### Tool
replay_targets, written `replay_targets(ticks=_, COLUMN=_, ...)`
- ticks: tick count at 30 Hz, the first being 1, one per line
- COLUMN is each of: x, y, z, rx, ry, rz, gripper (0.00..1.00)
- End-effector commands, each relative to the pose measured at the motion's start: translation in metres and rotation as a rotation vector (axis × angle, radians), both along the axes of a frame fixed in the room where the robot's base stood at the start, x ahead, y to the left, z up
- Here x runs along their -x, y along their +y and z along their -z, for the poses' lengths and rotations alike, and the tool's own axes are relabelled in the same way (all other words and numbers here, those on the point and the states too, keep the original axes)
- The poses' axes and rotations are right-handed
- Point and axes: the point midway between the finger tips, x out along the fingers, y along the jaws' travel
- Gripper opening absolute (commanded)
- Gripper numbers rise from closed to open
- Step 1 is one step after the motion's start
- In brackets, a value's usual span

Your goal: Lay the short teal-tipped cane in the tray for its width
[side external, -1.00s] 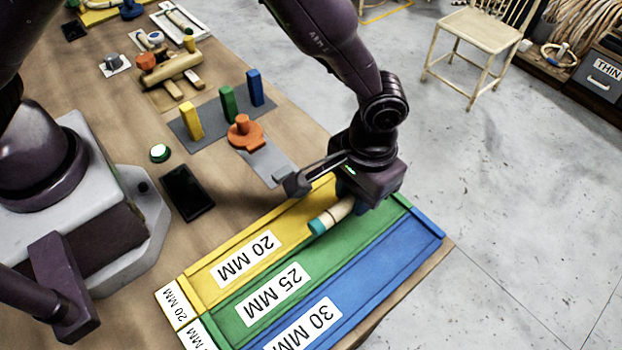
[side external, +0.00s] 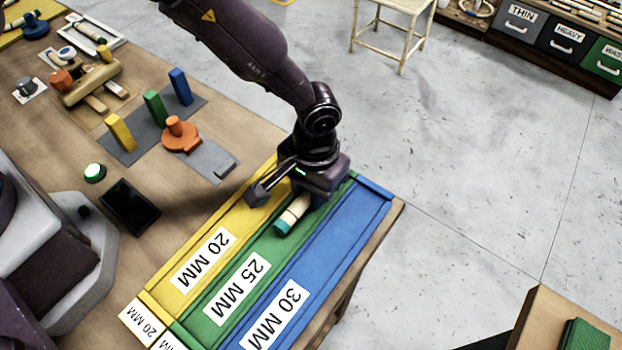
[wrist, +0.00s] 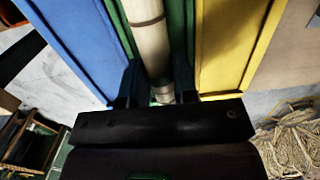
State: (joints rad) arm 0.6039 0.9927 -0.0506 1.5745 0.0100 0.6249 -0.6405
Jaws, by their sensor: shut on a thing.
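The short cane (side external: 294,212) is pale with a teal tip (side external: 282,228) and a dark band. It lies lengthwise along the green 25 MM tray (side external: 211,315), inside its outline, near the far end. My gripper (side external: 318,192) is shut on the cane, low over the green tray. In the wrist view my two fingers (wrist: 156,85) stand on either side of the cane (wrist: 148,38), with green tray showing beside it. I cannot tell whether the cane touches the tray floor. The gripper body hides its far end in the side view.
The yellow 20 MM tray (side external: 170,287) and the blue 30 MM tray (side external: 335,237) flank the green one. Coloured pegs and an orange knob (side external: 180,135) stand farther back on the bench. A dark tablet (side external: 131,206) lies left of the trays. The bench edge is close beyond the blue tray.

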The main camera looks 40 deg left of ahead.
Motion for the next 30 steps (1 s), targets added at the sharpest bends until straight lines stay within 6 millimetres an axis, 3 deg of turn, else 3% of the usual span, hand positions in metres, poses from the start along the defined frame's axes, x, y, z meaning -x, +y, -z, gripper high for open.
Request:
replay_targets(ticks=13, x=0.0, y=0.0, z=0.0, rx=0.0, ry=0.0, rz=0.0, gripper=0.0)
replay_targets(ticks=14, x=0.0, y=0.0, z=0.0, rx=0.0, ry=0.0, rz=0.0, gripper=0.29)
replay_targets(ticks=18, x=0.0, y=0.0, z=0.0, rx=0.0, ry=0.0, rz=0.0, gripper=0.57)
replay_targets(ticks=26, x=0.0, y=0.0, z=0.0, rx=0.0, ry=0.0, rz=0.0, gripper=0.57)
replay_targets(ticks=30, x=-0.001, y=0.0, z=-0.011, rx=0.0, ry=-0.001, rz=0.0, gripper=0.57)
